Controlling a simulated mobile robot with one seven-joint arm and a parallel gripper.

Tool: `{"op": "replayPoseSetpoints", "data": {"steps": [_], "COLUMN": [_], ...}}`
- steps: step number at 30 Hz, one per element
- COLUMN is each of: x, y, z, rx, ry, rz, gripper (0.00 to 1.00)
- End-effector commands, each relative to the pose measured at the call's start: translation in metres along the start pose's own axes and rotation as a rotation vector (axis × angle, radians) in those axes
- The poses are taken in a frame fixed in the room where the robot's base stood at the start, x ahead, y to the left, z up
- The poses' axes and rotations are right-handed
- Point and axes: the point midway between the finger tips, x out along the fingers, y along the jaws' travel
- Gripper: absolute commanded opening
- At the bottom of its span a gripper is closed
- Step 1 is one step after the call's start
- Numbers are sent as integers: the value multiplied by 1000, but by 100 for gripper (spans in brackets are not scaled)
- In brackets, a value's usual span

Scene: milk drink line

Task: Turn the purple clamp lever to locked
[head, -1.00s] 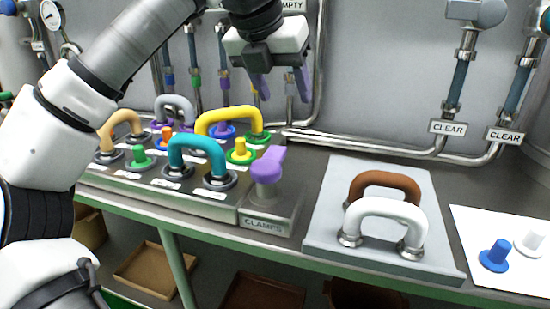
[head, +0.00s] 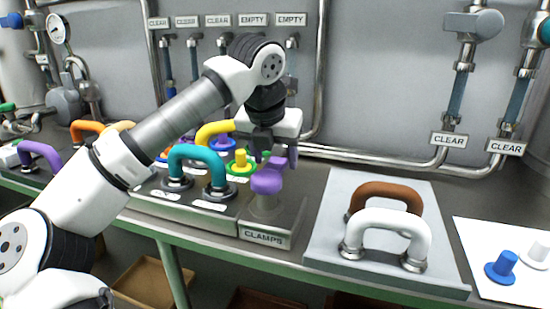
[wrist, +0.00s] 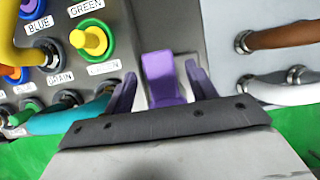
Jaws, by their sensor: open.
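The purple clamp lever (head: 267,183) stands on a grey post on the metal box labelled CLAMPS (head: 262,237). My gripper (head: 275,158) is open, pointing down, with its purple fingers at the top of the lever. In the wrist view the lever (wrist: 162,80) shows between the two open fingers (wrist: 160,74), with a gap visible on each side. The fingers are not closed on it. I cannot tell how deep the lever sits between them, and no locked or unlocked marking is readable.
Left of the lever is a panel with a teal hose (head: 200,158), a yellow hose (head: 215,130) and a yellow-green plug (head: 240,163). To the right, a grey plate carries a brown hose (head: 385,190) and a white hose (head: 385,222). A blue plug (head: 500,267) lies farther right.

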Motion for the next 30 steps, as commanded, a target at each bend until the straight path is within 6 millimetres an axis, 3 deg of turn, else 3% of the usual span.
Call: {"op": "replayPoseSetpoints", "data": {"steps": [11, 24, 30], "x": [8, 7, 7], "y": [0, 0, -1], "z": [0, 0, 0], "rx": [1, 0, 5], "ry": [0, 0, 0], "rz": [0, 0, -2], "gripper": [56, 1, 0]}}
